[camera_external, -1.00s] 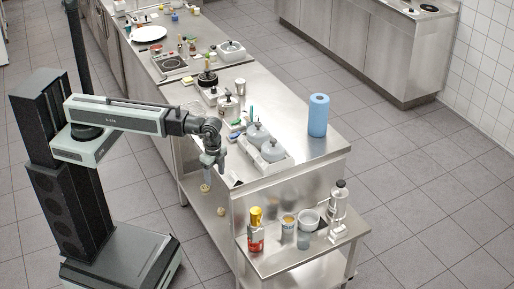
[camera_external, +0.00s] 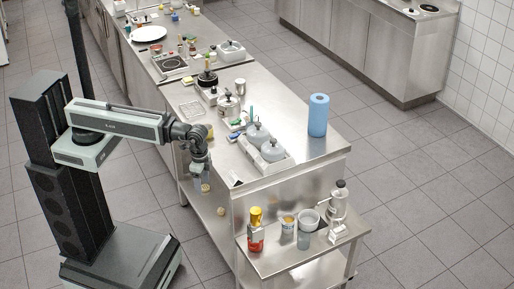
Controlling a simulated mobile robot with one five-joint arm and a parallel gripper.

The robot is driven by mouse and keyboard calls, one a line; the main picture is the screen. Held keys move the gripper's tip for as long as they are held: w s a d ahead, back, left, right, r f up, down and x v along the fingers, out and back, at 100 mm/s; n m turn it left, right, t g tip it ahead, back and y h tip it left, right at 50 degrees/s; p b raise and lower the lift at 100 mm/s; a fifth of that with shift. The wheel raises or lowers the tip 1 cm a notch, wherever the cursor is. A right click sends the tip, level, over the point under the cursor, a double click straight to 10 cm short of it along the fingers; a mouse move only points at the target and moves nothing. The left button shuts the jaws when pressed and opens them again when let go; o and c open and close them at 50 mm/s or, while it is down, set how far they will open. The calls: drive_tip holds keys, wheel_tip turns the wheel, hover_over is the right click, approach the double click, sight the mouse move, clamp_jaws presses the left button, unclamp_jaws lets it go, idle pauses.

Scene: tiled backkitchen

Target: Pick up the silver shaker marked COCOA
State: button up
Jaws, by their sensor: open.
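A small silver cylinder (camera_external: 240,85) stands upright on the steel counter, behind the lidded pot; it looks like a shaker, but no COCOA lettering is readable at this size. My gripper (camera_external: 202,182) hangs pointing down beside the counter's left edge, open and empty. It is well in front of the silver cylinder and apart from it. The exact gap between its fingers is too small to make out.
A lower side shelf carries a red bottle (camera_external: 256,238) and cups.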

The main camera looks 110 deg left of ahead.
drive_tip(key=shift+o, duration=0.3)
drive_tip(key=shift+o, duration=1.4)
